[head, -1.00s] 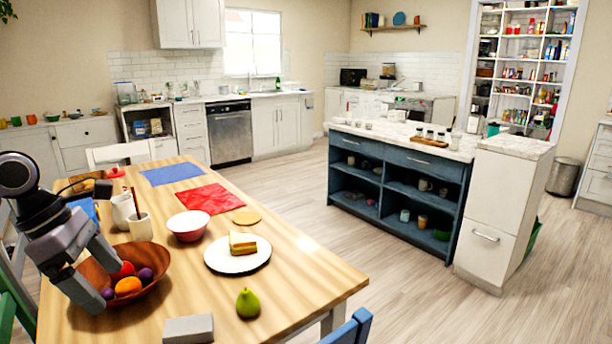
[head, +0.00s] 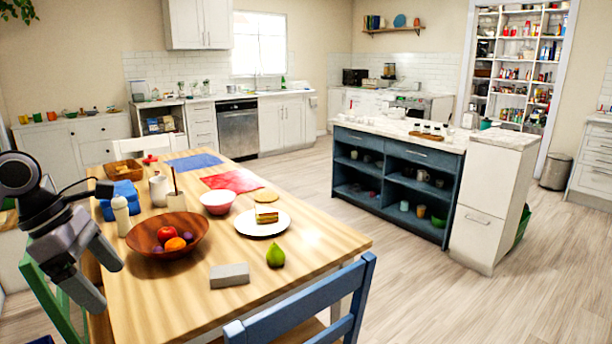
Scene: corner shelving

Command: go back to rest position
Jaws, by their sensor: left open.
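My left gripper (head: 108,285) comes in from the left edge, fingers pointing down and apart, open and empty. In the picture it shows just left of the wooden bowl (head: 140,236) and over the left edge of the wooden table (head: 190,305). The bowl holds a red fruit, an orange one and dark purple ones. My right gripper is not in view.
A blue chair (head: 306,310) stands at the front edge. Open floor (head: 430,300) lies right, before the blue island (head: 395,190).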

